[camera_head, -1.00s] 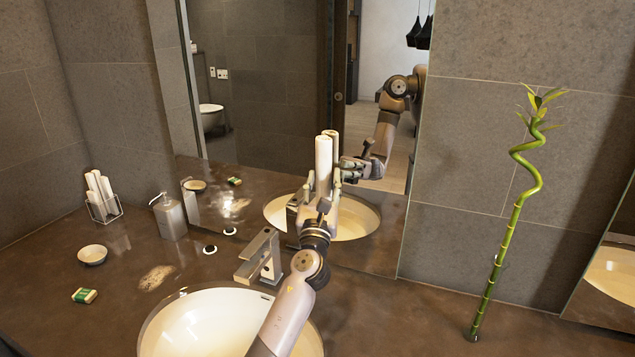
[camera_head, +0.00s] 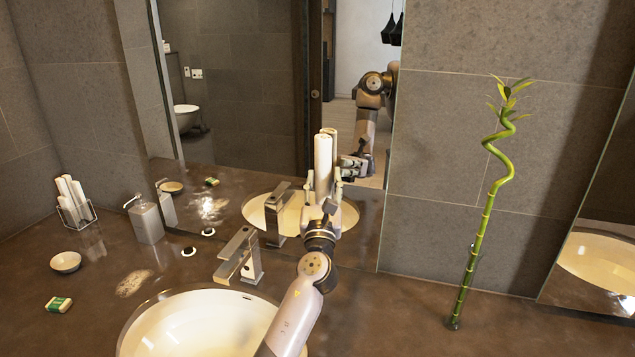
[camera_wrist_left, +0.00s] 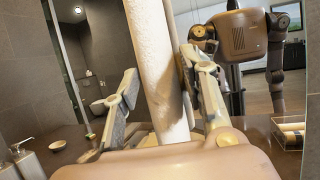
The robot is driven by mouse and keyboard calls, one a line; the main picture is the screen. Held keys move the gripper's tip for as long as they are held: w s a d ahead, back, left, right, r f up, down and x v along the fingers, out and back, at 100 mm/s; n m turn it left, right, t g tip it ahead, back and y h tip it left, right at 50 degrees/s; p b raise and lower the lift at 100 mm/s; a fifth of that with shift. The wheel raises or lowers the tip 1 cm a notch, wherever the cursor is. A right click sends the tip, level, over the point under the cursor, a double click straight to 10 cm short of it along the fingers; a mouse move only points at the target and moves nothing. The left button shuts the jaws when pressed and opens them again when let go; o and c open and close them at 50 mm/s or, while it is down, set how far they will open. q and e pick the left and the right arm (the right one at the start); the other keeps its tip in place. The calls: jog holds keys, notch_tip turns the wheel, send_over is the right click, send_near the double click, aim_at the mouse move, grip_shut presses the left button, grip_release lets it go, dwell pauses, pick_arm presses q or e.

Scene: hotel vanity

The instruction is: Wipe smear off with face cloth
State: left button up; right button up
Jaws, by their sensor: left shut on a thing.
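A rolled white face cloth (camera_head: 323,160) stands upright in my left gripper (camera_head: 323,190), in front of the mirror and above the counter behind the basin. In the left wrist view the cloth (camera_wrist_left: 158,65) rises between the fingers of the left gripper (camera_wrist_left: 163,100), which is shut on it. A pale, blotchy smear (camera_head: 134,283) lies on the brown counter (camera_head: 105,325), left of the tap and well left of the cloth. The cloth is clear of the smear. My right gripper is not in view.
The basin (camera_head: 205,325) and tap (camera_head: 240,258) lie between the gripper and the smear. A soap dispenser (camera_head: 147,221), a rack of rolled cloths (camera_head: 75,205), a small dish (camera_head: 66,262) and a soap box (camera_head: 58,304) stand left. A bamboo stalk (camera_head: 468,265) stands right.

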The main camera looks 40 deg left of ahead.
pick_arm(q)
jog(key=shift+w+d, duration=0.3)
jog(key=shift+d, duration=0.6)
jog(key=shift+s+a+r+p, duration=0.2)
jog(key=shift+a+r+p, duration=0.2)
jog(key=shift+a+p, duration=0.2)
jog(key=shift+s+a+r+p, duration=0.2)
jog(key=shift+a+r+p, duration=0.25)
jog(key=shift+a, duration=0.2)
jog(key=shift+s+a+p, duration=0.15)
jog(key=shift+s+a, duration=0.15)
jog(key=shift+a, duration=0.6)
jog(key=shift+s+a+p, duration=0.15)
jog(key=shift+s+a, duration=0.15)
jog(key=shift+a, duration=0.6)
jog(key=shift+s+a, duration=0.3)
jog(key=shift+a, duration=0.7)
jog(key=shift+s+a, duration=0.3)
jog(key=shift+a, duration=0.65)
jog(key=shift+s+d, duration=0.1)
